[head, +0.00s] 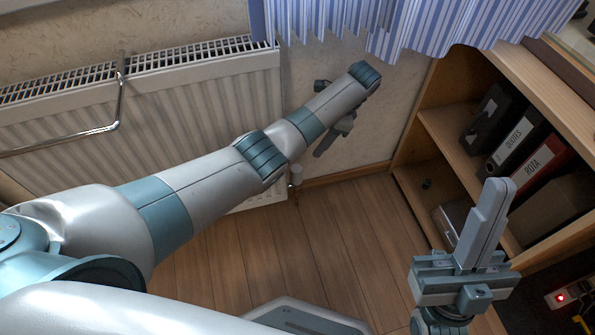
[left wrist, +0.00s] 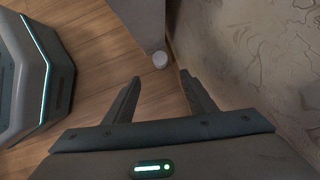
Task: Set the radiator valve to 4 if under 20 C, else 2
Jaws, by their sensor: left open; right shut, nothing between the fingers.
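The radiator (head: 215,110) is a white ribbed panel on the wall at the left in the head view. A small white valve knob (head: 296,174) stands at its lower right end, close to the floor. In the left wrist view the knob (left wrist: 160,60) shows as a small white disc ahead of my open fingers; its markings are too small to read. My left gripper (head: 325,146) is above and right of the knob, apart from it, and its fingers (left wrist: 160,78) are empty. My right gripper (head: 497,190) is shut and empty before the shelf. I see no thermometer.
A wooden shelf unit (head: 440,125) with binders (head: 520,140) stands at the right. A blue striped curtain (head: 410,22) hangs at the top. A chrome rail (head: 119,95) runs before the radiator. A power strip (head: 570,293) with a red light lies lower right. The wooden floor (head: 340,225) is clear.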

